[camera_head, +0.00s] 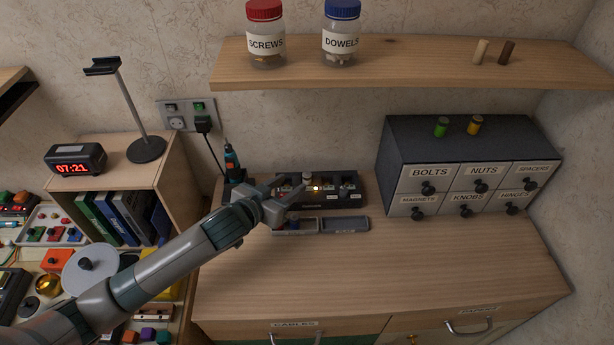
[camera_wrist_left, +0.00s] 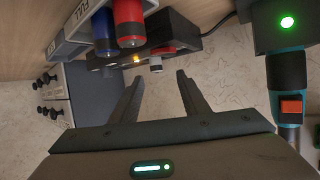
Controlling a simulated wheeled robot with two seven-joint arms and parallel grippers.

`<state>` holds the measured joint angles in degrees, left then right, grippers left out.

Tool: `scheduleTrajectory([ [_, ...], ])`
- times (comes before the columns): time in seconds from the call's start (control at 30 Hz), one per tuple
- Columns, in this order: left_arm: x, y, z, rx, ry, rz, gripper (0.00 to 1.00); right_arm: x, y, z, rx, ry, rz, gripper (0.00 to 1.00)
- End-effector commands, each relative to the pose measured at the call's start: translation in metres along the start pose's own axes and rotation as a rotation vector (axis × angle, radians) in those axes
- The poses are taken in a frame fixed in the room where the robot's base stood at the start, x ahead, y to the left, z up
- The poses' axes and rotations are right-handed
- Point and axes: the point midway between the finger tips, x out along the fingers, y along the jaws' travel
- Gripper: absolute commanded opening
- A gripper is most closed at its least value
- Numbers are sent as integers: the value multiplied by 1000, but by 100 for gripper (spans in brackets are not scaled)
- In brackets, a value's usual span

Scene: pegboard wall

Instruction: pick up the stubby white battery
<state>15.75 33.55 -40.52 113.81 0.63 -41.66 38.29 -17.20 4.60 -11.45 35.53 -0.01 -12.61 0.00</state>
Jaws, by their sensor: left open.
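The stubby white battery (camera_head: 308,181) stands up in the black charger (camera_head: 350,193) at the back of the wooden counter. In the left wrist view the white battery (camera_wrist_left: 156,65) shows in line with the gap between my fingers, close to an orange light. My left gripper (camera_head: 289,197) is open and empty, just left of the battery in the head view. In the left wrist view its two fingers (camera_wrist_left: 160,78) are spread, with nothing between them. I cannot tell the exact distance to the battery. My right gripper is not in view.
Grey trays (camera_head: 343,224) lie in front of the charger. A red battery (camera_wrist_left: 128,22) and a blue one (camera_wrist_left: 104,35) show in the wrist view. A teal screwdriver (camera_head: 232,163) stands left of the charger. A drawer cabinet (camera_head: 455,150) stands right; the front counter is clear.

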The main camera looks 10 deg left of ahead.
Motion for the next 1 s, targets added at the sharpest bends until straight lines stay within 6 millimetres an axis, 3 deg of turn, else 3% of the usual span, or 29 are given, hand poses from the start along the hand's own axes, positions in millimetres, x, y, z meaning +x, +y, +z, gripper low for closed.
scheduleTrajectory([
  [0.2, 17, 0, 0, 1, -1, -1, 42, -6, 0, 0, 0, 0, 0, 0],
  [0.67, 21, 1, -1, 0, 0, 0, 42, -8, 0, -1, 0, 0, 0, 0],
  [1.0, 50, 8, -4, 2, -1, -1, 42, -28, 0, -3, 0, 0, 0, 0],
])
